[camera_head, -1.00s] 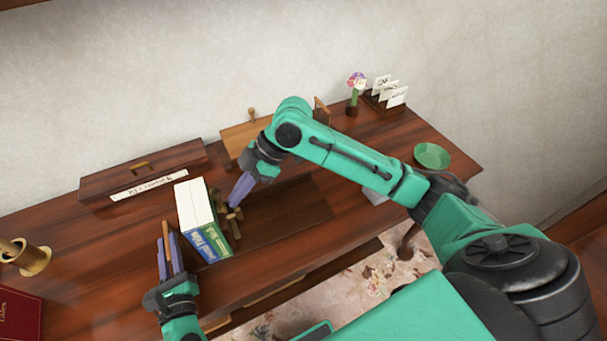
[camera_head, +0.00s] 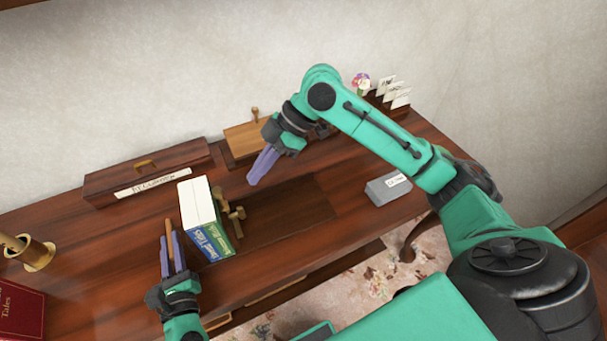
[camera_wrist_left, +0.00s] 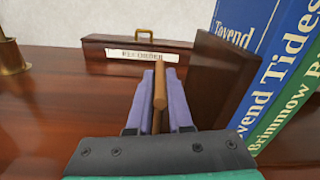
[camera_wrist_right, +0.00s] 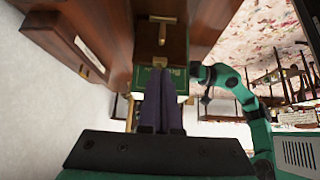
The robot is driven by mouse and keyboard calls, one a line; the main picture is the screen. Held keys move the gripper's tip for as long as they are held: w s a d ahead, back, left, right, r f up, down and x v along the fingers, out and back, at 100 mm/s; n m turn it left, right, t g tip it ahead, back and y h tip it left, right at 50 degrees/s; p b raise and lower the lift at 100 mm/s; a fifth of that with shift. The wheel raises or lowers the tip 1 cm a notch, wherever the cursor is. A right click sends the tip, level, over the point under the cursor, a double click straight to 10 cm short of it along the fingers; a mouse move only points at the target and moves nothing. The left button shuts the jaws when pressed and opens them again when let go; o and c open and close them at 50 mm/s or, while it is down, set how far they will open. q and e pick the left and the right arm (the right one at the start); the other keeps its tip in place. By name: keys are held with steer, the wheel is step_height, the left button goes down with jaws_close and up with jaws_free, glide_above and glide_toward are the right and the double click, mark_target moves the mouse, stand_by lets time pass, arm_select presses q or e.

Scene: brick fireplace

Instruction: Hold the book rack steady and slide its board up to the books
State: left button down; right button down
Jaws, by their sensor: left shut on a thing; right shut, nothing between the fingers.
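The white, blue and green books (camera_head: 205,219) stand upright together on the desk, their spines facing me. A dark upright end board (camera_wrist_left: 222,78) of the rack stands left of them in the left wrist view. My left gripper (camera_head: 171,246) is shut on a light wooden rod (camera_wrist_left: 160,84) left of the books. Brown wooden pieces (camera_head: 236,217), seemingly the rack's sliding board and its knobs, are close against the books' right side. My right gripper (camera_head: 254,181) is shut and empty, in the air above and right of the books. A darker flat panel (camera_head: 295,208), perhaps the rack base, extends right.
A RECORDER case (camera_head: 150,173) lies against the wall at the back. A grey box (camera_head: 387,189) is at the right, and a card holder (camera_head: 392,98) at the back right. A brass pot (camera_head: 37,253) and a red book (camera_head: 20,312) are at the left.

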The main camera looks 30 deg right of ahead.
steer(key=v, duration=0.4)
arm_select(q)
steer(key=shift+a, duration=0.1)
steer(key=c, duration=0.8)
jaws_free()
steer(key=shift+o, duration=0.2)
